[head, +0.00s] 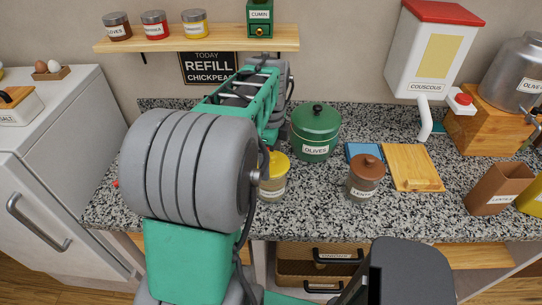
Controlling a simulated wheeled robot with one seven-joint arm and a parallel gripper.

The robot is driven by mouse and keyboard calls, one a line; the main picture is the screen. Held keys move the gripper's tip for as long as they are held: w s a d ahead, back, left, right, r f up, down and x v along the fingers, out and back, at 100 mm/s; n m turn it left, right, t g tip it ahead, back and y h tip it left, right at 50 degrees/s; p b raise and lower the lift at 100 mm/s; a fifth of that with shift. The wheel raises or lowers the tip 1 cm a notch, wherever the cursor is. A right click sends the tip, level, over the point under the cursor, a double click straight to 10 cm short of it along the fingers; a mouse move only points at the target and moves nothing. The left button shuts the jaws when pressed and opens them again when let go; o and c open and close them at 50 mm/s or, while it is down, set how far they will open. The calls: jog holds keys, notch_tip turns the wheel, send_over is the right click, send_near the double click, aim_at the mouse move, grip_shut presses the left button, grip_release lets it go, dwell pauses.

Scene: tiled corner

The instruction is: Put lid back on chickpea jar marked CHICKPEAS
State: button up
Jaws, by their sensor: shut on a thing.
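A clear jar with a yellow lid (275,166) stands on the counter just right of my arm. Its label is too small to read, and my arm covers part of its left side. Another jar with a brown knobbed lid (369,165) stands further right, its label also unreadable. I cannot tell which jar is marked CHICKPEAS, and I see no loose lid. My green and grey arm reaches over the counter toward the back wall. My gripper is hidden behind my arm, so what it holds does not show.
A green OLIVES canister (316,133) stands behind the jars. A cutting board (412,167) and blue item (361,151) lie to the right. A COUSCOUS dispenser (430,50) hangs above. A wall shelf (205,38) and REFILL CHICKPEAS sign (209,68) are behind my arm.

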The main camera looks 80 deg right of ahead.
jog(key=shift+f, duration=0.4)
dwell(0.8)
jog(key=o, duration=1)
jog(key=shift+o, duration=0.2)
jog(key=shift+r, duration=0.1)
notch_tip(320, 180, up, 7)
jog(key=p, duration=0.5)
jog(key=shift+w, duration=0.1)
